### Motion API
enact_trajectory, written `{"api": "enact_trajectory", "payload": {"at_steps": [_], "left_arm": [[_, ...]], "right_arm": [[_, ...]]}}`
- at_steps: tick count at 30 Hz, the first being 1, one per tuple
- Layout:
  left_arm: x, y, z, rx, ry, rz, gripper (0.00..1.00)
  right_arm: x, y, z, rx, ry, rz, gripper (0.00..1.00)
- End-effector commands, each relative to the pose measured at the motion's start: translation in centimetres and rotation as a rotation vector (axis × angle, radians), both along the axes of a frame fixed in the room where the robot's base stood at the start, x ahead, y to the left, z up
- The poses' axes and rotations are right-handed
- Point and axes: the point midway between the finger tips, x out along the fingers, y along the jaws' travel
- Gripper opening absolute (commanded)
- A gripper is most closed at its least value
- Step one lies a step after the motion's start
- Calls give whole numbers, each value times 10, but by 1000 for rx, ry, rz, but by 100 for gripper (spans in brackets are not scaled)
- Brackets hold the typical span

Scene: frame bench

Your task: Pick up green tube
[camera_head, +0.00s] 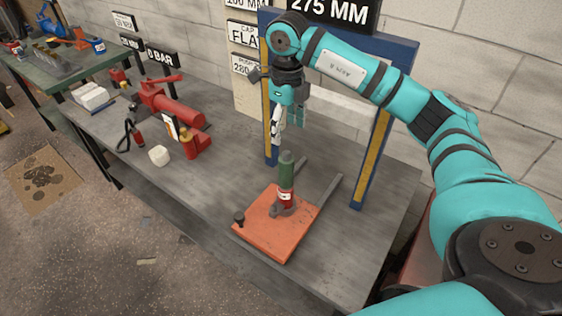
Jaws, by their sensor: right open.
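The green tube (287,172) stands upright on the orange base plate (270,243). Its lower part is red with a white label. My right gripper (286,136) hangs just above and slightly to the left of the tube's grey top. It points down, is open, and holds nothing. A gap seems to remain between the fingers and the tube, though the exact depth is hard to tell. My left gripper is not in view.
A blue and yellow frame (370,160) stands behind the tube, near my right arm. The front of the grey bench (330,262) is clear.

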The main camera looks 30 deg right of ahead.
Motion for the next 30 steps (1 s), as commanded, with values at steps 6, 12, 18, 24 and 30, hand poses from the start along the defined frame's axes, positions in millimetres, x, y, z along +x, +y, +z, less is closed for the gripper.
{"api": "enact_trajectory", "payload": {"at_steps": [6,12,18,24,30], "left_arm": [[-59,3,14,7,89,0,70],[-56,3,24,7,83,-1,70],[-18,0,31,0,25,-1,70],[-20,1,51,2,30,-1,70],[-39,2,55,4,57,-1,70]], "right_arm": [[-2,1,-47,2,6,1,66],[-1,1,-84,3,3,2,66],[0,2,-99,4,0,2,66],[-3,2,-121,3,5,3,66],[-2,2,-147,4,1,2,66]]}}
